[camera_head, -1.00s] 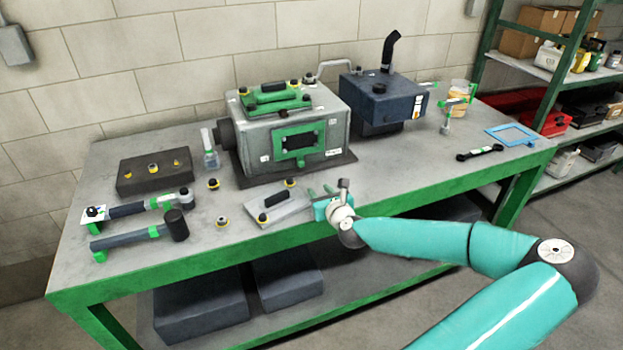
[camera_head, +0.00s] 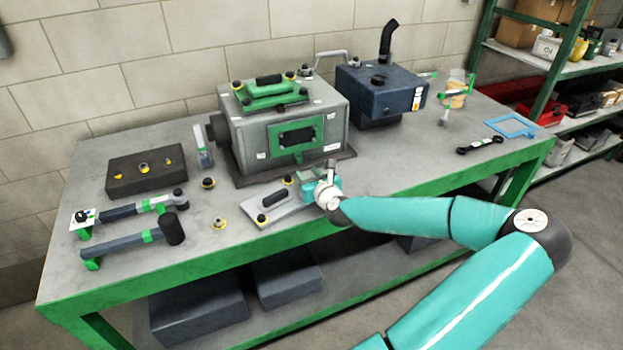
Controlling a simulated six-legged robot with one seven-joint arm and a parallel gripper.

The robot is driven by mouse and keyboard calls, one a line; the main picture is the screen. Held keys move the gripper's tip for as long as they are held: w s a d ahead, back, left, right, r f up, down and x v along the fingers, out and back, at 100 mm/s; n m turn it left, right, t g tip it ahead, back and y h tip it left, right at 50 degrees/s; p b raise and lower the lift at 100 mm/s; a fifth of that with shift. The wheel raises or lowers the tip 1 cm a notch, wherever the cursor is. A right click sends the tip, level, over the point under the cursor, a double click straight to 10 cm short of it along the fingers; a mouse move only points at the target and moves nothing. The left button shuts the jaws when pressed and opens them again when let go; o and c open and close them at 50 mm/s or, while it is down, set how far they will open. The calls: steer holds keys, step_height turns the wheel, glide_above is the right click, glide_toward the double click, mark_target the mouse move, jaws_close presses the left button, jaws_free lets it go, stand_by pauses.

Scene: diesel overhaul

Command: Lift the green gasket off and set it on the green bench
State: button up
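The green gasket (camera_head: 270,136) looks like a flat rectangular frame around a dark opening on the front face of the grey engine block (camera_head: 242,133). It has a small green tab at its lower edge. My gripper (camera_head: 312,183) is just in front of the block, low over the bench, below and slightly right of the gasket and apart from it. Its fingers are small and partly hidden by my wrist, so their opening is unclear. The green bench (camera_head: 400,191) has a grey top with a green front edge.
A grey plate with a black handle (camera_head: 280,199) lies just left of my gripper. A green handled cover (camera_head: 270,93) sits on the block. A dark blue unit (camera_head: 385,92) stands right of it. Tools and a mallet (camera_head: 172,229) lie left. The bench top front right is clear.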

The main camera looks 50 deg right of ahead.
mark_target(300, 161)
steer(key=shift+w+d, duration=0.25)
steer(key=shift+d, duration=0.15)
steer(key=shift+x, duration=1)
steer(key=shift+w+d+r, duration=0.1)
steer(key=shift+w+d, duration=0.25)
steer(key=shift+w, duration=0.35)
steer(key=shift+w+d+r, duration=0.1)
steer(key=shift+w+d, duration=0.3)
steer(key=shift+w, duration=0.3)
jaws_close()
